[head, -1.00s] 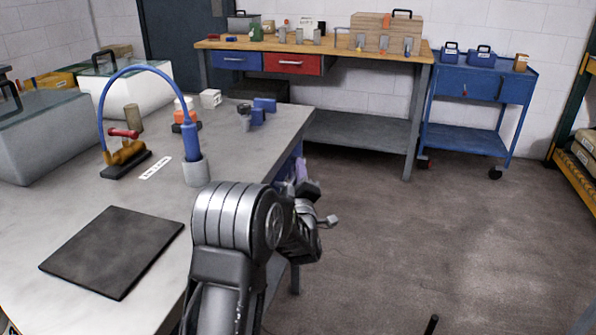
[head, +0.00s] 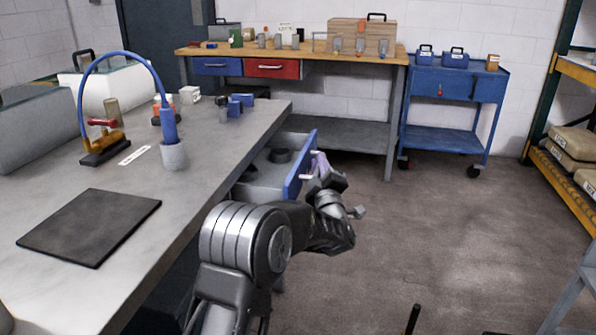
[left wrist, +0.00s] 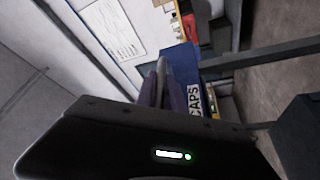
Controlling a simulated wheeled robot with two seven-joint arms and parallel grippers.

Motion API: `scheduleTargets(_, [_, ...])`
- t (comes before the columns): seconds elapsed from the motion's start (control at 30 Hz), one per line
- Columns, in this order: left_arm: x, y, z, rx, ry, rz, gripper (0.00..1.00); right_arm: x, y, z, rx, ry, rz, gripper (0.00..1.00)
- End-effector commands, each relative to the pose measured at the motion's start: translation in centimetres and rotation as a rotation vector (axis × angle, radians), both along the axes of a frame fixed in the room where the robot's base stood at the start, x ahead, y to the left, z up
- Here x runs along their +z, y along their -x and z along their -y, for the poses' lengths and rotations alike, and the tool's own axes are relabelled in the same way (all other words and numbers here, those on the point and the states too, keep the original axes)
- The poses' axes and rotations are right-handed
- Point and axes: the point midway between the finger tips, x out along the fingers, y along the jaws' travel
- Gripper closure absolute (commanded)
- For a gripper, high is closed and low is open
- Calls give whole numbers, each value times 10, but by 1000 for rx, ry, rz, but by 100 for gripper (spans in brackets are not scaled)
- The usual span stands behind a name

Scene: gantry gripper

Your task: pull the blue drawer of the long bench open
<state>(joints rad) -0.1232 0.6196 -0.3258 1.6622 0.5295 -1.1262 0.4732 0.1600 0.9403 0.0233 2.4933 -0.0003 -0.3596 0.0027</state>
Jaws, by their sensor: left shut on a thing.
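The long bench (head: 200,190) fills the left of the head view. Its drawer with a blue front (head: 300,164) stands well out from the bench's right side, and dark round items show inside its grey tray. My left gripper (head: 316,170) is shut on the drawer's handle at the outer side of the blue front. In the left wrist view the gripper (left wrist: 162,82) points at the blue front (left wrist: 182,60), beside a label reading "CAPS"; the handle between the fingers is mostly hidden there. My right gripper is in neither view.
A back bench (head: 350,58) has another blue drawer (head: 217,66) and a red drawer (head: 277,68), both closed. A blue cart (head: 455,100) stands to its right. A shelf rack (head: 560,150) stands at far right. The floor (head: 430,220) beside the drawer is mostly clear.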

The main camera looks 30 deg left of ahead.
Motion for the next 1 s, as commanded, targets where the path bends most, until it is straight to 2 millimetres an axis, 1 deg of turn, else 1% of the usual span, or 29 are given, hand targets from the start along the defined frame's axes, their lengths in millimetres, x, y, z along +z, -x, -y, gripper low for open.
scheduleTargets(0.03, [-4, -4, 13, -4, 1, 1, 100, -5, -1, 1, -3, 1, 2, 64])
scheduleTargets(0.1, [-3, -9, 26, -2, 1, 0, 100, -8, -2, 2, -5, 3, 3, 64])
scheduleTargets(0.2, [-2, -15, 42, -3, 1, 0, 100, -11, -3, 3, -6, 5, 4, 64])
scheduleTargets(0.3, [-2, -18, 52, -1, 0, -2, 100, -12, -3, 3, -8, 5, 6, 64])
scheduleTargets(0.5, [-1, -21, 62, 1, 0, -2, 100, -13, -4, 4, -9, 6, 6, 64])
scheduleTargets(0.8, [-1, -21, 62, 1, 0, -2, 100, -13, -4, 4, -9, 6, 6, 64])
scheduleTargets(0.83, [-1, -21, 62, 1, 0, -2, 86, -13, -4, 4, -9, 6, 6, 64])
scheduleTargets(0.93, [-1, -21, 62, 1, 0, -1, 78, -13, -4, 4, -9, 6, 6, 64])
scheduleTargets(1.0, [-1, -21, 62, 1, 0, -1, 78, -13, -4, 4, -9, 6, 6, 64])
